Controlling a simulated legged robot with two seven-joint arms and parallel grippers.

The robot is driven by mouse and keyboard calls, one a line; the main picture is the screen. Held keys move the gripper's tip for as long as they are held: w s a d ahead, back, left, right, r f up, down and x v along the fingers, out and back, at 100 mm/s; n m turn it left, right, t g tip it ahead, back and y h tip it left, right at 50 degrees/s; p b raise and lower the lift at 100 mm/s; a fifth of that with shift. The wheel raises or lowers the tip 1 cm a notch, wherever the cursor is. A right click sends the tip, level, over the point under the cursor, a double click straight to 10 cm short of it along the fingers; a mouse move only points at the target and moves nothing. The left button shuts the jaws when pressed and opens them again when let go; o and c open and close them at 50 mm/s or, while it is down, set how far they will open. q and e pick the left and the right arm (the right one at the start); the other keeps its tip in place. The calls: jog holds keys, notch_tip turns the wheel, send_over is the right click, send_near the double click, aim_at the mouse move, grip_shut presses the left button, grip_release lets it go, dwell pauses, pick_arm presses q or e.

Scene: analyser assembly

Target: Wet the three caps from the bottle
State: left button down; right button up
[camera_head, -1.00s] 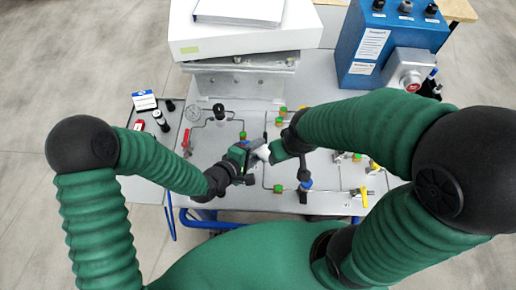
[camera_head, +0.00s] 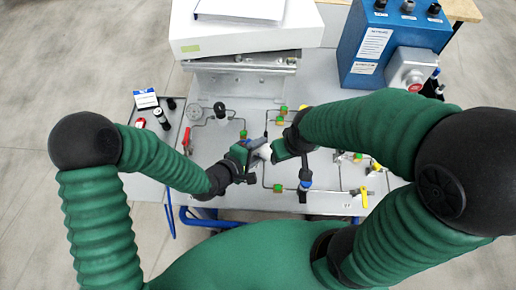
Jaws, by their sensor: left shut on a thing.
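My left gripper (camera_head: 246,155) is over the middle of the panel, shut on a small white and grey thing (camera_head: 264,152) that looks like the bottle. My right gripper (camera_head: 283,150) is close beside it on the right, pointing left toward the same white thing. Whether the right jaws are open, or touch it, I cannot tell. Several small green and orange caps sit on the panel's tube fittings, one behind the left gripper (camera_head: 243,135), one farther back (camera_head: 283,110) and one near the front edge (camera_head: 277,188). Which three caps are the task's is unclear.
A white box (camera_head: 245,40) on a metal stand is at the back. A blue case (camera_head: 395,50) with black knobs stands back right. A gauge (camera_head: 194,113), a red valve handle (camera_head: 187,137) and yellow handles (camera_head: 364,198) rise from the panel. Small vials (camera_head: 162,118) stand on a tray at left.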

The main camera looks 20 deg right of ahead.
dwell(0.4)
pick_arm(q)
notch_tip(320, 180, up, 5)
jog(key=p, duration=0.4)
jog(key=shift+r+p, duration=0.1)
jog(key=shift+p, duration=0.3)
